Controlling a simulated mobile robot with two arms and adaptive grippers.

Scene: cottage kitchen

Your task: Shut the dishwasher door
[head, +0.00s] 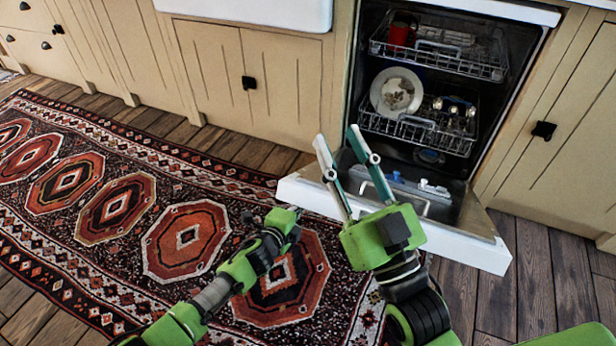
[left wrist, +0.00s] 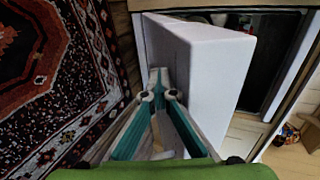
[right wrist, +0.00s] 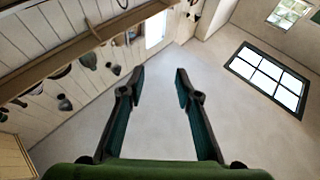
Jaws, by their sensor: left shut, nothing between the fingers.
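The dishwasher door (head: 470,243) is open and folded down in front of the dishwasher (head: 345,80), its inner side facing up. In the left wrist view the door (left wrist: 200,65) is a white slab just beyond and right of my left gripper (left wrist: 158,78). That gripper is shut and empty, its tips close to the door; I cannot tell whether they touch. In the head view its fingers are not clearly seen near the door's left corner. My right gripper (head: 337,138) is open and empty, fingers pointing up, in front of the door in the picture; the right wrist view shows its spread fingers (right wrist: 158,80).
The upper rack (head: 450,62) holds a red cup (head: 399,33); the lower rack (head: 430,132) holds a plate (head: 397,92) and other dishes. Both racks appear inside the tub. A patterned rug (head: 120,215) covers the floor at left; bare boards (head: 545,275) lie at right.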

